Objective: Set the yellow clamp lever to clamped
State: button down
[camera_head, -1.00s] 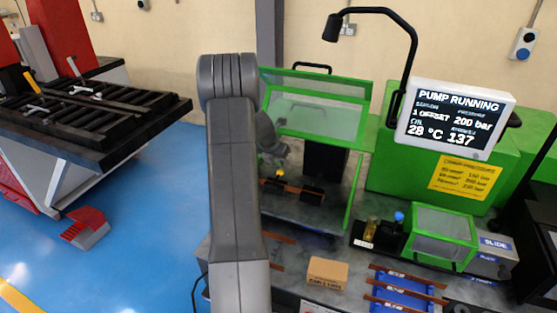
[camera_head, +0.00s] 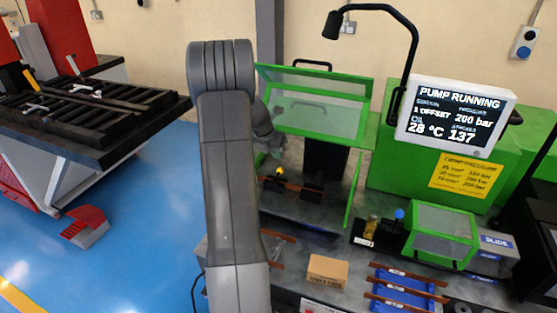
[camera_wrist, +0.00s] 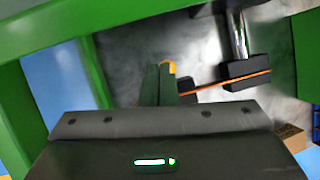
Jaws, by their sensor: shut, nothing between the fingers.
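The yellow clamp lever (camera_head: 279,171) shows as a small yellow knob beside a copper busbar, inside the green-framed guard of the bender. In the wrist view its yellow end (camera_wrist: 171,67) peeks out just behind my fingertips, and the rest of it is hidden by them. My gripper (camera_wrist: 160,70) is shut and empty, with its fingertips close to the lever; I cannot tell whether they touch it. In the head view my arm and wrist hide most of the gripper. The copper busbar (camera_wrist: 225,83) runs to black blocks right of the fingers.
The green guard frame (camera_head: 320,78) rises around the lever, and a green post (camera_wrist: 45,80) stands close on the left in the wrist view. A metal rod (camera_wrist: 238,35) is at the right. A cardboard box (camera_head: 327,270) sits in front.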

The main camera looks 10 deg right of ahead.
jog(key=v, duration=0.9)
jog(key=shift+b, duration=0.4)
jog(key=shift+s, duration=0.1)
jog(key=x, duration=1)
jog(key=shift+s+f, duration=0.25)
jog(key=shift+f, duration=0.1)
jog(key=shift+s+a+r+b, duration=0.35)
jog(key=shift+s+r, duration=0.1)
jog(key=shift+s, duration=0.1)
jog(key=shift+s+a+r+b, duration=0.3)
jog(key=shift+s+r, duration=0.15)
jog(key=shift+s, duration=0.1)
jog(key=shift+s+a+r+b, duration=0.15)
jog(key=shift+s+r+b, duration=0.1)
jog(key=shift+b, duration=0.05)
jog(key=shift+w, duration=0.1)
